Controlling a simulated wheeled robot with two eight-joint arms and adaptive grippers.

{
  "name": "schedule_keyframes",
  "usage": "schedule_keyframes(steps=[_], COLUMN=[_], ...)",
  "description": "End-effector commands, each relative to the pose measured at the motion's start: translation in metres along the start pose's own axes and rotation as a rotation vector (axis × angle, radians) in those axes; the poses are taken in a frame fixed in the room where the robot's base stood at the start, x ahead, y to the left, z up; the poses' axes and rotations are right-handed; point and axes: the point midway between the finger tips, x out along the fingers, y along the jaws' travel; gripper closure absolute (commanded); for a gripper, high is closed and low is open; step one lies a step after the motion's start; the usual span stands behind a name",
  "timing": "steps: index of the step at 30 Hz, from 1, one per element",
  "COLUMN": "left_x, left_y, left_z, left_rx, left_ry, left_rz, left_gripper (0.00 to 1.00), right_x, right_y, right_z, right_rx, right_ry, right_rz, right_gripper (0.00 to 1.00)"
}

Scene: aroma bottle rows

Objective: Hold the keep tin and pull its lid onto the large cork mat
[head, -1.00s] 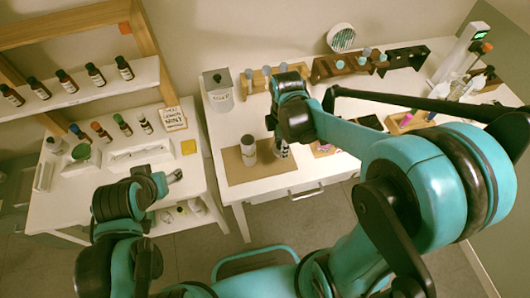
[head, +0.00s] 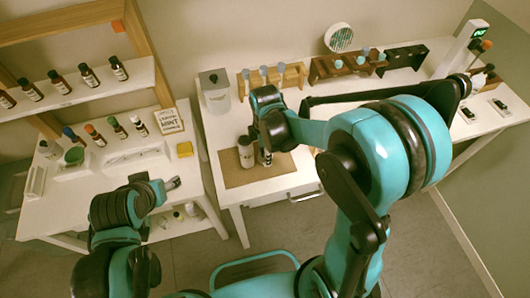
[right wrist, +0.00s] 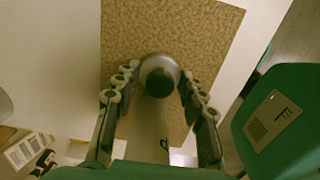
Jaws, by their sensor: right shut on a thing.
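The keep tin (head: 246,153) is a pale upright cylinder with dark marking, on the large cork mat (head: 238,180). In the right wrist view its greyish round lid (right wrist: 158,64) has a dark knob; one letter like a P shows below. The cork mat (right wrist: 175,30) spreads beyond it. My right gripper (head: 265,157) comes down at the tin's right side. In the wrist view its fingers (right wrist: 157,80) lie on both sides of the tin, shut on it. My left gripper (head: 174,183) is far left and lower, away from the tin; its jaw gap is unclear.
Wooden racks (head: 272,78) line the back of the table. Much of the right table is behind my right arm.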

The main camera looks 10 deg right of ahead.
Motion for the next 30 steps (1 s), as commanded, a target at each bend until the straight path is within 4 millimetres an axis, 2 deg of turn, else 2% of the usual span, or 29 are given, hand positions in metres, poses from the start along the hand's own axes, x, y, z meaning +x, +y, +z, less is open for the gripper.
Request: schedule_keyframes(steps=[1, 2, 3, 4, 13, 17, 30], left_x=[0.003, 0.002, 0.002, 0.002, 0.001, -0.004, -0.027], left_y=[0.0, 0.0, 0.0, 0.0, 0.0, 0.0, 0.0], left_z=[0.002, 0.002, 0.001, 0.001, 0.001, -0.003, -0.02], left_rx=[0.0, 0.0, 0.0, 0.0, 0.0, 0.0, 0.0], left_ry=[0.0, 0.0, 0.0, 0.0, 0.0, 0.0, 0.0], left_rz=[0.0, 0.0, 0.0, 0.0, 0.0, 0.0, 0.0], left_gripper=[0.41, 0.41, 0.41, 0.41, 0.41, 0.41, 0.41], right_x=[0.003, 0.003, 0.002, 0.002, 0.001, -0.009, -0.101], right_y=[0.0, 0.0, 0.0, 0.0, 0.0, 0.0, -0.001], right_z=[0.0, 0.0, 0.0, 0.0, 0.0, 0.0, 0.0], right_rx=[0.0, 0.0, 0.0, 0.0, 0.0, 0.0, 0.0], right_ry=[0.0, 0.0, 0.0, 0.0, 0.0, 0.0, 0.0], right_rz=[0.0, 0.0, 0.0, 0.0, 0.0, 0.0, 0.0], right_gripper=[0.94, 0.54, 0.43, 0.38, 0.38, 0.38, 0.38])
